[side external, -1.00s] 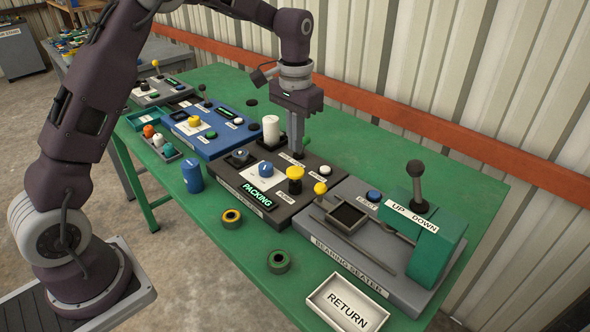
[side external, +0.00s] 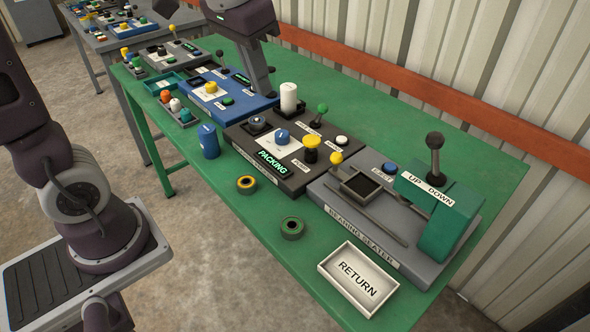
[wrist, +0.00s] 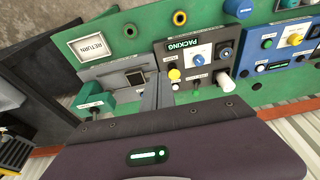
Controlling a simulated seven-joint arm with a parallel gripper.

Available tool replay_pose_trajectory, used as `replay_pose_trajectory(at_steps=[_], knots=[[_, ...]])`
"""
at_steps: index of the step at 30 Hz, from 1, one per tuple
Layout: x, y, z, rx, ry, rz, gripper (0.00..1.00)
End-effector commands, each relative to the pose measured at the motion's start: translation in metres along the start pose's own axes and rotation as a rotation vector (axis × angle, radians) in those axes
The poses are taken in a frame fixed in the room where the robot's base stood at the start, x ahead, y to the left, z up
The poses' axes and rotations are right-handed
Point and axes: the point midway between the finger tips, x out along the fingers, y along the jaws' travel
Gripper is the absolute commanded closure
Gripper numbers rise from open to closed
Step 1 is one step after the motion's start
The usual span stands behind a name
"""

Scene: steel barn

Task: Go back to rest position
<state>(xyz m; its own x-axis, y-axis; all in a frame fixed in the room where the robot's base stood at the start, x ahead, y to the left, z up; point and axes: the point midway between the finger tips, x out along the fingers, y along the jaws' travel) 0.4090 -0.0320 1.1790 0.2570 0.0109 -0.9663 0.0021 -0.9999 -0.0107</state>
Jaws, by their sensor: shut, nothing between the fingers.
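My gripper (side external: 264,92) is at the top of the side external view, fingers pointing down, in front of or above the far end of the blue panel (side external: 222,104). Its fingers are together and hold nothing. In the wrist view my gripper's fingers (wrist: 158,84) point at the gap between the packing panel (wrist: 190,50) and the grey bearing seater (wrist: 126,72). I cannot tell its exact height.
A white RETURN tray (side external: 358,279), two ring bearings (side external: 246,184) (side external: 292,228) and a blue cylinder (side external: 208,141) stand along the green table (side external: 265,215). A green-knobbed lever (side external: 322,108) and white cylinder (side external: 288,99) rise from the packing panel. A corrugated wall (side external: 480,80) stands behind.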

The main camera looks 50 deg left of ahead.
Motion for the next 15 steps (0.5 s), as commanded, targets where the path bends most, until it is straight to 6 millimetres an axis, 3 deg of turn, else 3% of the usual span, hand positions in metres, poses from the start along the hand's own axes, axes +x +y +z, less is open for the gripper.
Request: replay_pose_trajectory(at_steps=[1,3,6,10,15], knots=[[-0.017,0.004,0.032,0.002,0.053,0.000,1.00],[-0.027,0.009,0.072,0.002,0.113,0.003,1.00],[-0.027,0.013,0.117,0.000,0.179,0.007,1.00],[-0.021,0.014,0.147,-0.001,0.225,0.010,1.00],[-0.019,0.015,0.153,-0.002,0.232,0.011,1.00]])
